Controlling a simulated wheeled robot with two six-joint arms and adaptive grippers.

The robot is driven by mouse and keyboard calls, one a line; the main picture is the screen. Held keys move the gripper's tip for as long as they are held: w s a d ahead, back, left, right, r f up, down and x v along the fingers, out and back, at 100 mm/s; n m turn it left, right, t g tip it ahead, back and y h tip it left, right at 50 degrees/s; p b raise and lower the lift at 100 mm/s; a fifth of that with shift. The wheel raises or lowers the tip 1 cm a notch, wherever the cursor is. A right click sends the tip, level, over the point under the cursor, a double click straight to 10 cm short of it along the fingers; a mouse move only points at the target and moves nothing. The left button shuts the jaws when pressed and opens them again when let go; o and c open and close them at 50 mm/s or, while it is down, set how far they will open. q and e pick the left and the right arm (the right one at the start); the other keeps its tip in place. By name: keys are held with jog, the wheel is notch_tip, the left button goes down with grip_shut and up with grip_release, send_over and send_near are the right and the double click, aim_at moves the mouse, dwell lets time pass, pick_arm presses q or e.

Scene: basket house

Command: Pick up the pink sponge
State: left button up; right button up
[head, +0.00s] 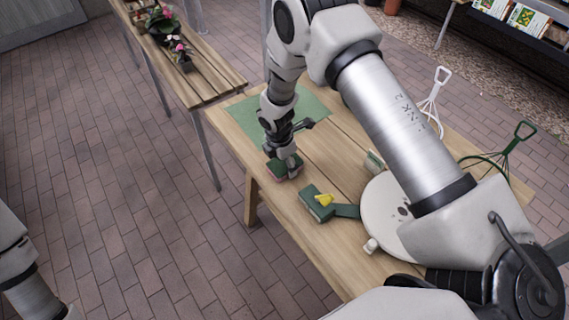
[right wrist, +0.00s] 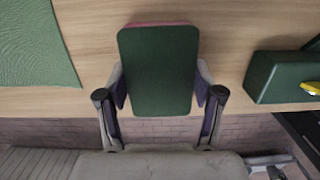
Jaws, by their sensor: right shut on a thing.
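The pink sponge (head: 286,171) has a dark green top face and a pink layer that shows along its edge. It is at the left edge of the wooden table in the head view, and it fills the middle of the right wrist view (right wrist: 158,70). My right gripper (head: 284,164) points down over it, with a finger on each side of the sponge, shut on it. I cannot tell whether the sponge touches the table or is slightly above it. My left gripper is out of view; only part of my left arm shows at lower left.
A green mat (head: 311,101) lies behind the sponge. A green block (head: 315,207) with a yellow item (head: 325,199) is nearby to the right. A round white object (head: 379,211) stands further right, partly hidden by my arm. A plant bench (head: 205,75) is at upper left.

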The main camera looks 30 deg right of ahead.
aim_at(285, 164)
jog(key=shift+r+p, duration=0.6)
jog(key=shift+r, duration=0.05)
jog(key=r+p, duration=0.2)
jog(key=p, duration=0.1)
jog(key=shift+s+a+r, duration=0.25)
jog(key=shift+a+r, duration=0.05)
jog(key=shift+r, duration=0.1)
jog(key=s+a+p, duration=0.8)
jog(key=s+a, duration=0.1)
jog(key=a, duration=0.3)
jog(key=shift+a+r+p, duration=0.25)
jog(key=shift+r+p, duration=0.05)
jog(key=shift+r, duration=0.1)
jog(key=shift+o, duration=0.7)
jog(key=shift+w, duration=0.1)
jog(key=c, duration=0.5)
